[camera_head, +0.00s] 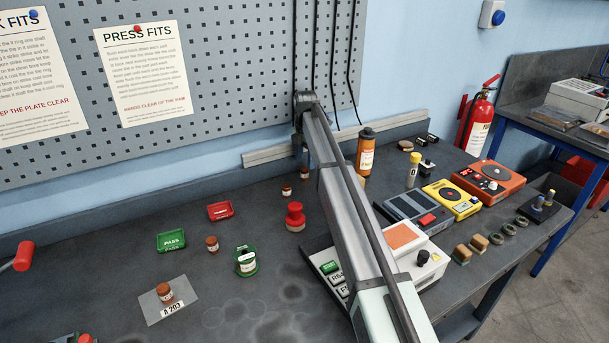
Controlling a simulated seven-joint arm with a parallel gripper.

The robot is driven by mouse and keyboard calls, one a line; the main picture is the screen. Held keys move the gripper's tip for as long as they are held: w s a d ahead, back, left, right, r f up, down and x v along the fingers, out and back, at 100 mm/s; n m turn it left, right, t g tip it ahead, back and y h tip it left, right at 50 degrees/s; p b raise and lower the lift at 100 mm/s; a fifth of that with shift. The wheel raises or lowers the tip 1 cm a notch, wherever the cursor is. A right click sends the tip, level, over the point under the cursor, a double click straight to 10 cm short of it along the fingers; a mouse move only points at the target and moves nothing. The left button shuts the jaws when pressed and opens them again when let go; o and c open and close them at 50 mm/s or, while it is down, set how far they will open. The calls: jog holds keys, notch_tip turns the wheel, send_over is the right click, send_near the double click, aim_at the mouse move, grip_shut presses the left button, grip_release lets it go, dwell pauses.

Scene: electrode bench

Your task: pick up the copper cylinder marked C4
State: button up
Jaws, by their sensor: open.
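Several small copper-brown cylinders with pale labels stand on the bench, and their markings are too small to read, so I cannot tell which is C4. One cylinder (304,173) stands near the back, just below my gripper (300,152). A second cylinder (286,190) is in front of it to the left.
A green PASS tray (171,240), red tray (220,211), green round holder (246,262) and red knobbed piece (295,217) stand among the cylinders. Right of my arm are an orange-brown bottle (365,152), a yellow device (452,199) and an orange device (487,184). The front-centre bench is clear.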

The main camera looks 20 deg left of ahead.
aim_at(305, 169)
jog(key=shift+s+a+f, duration=0.1)
jog(key=shift+a+f, duration=0.05)
jog(key=shift+f, duration=2.45)
grip_shut()
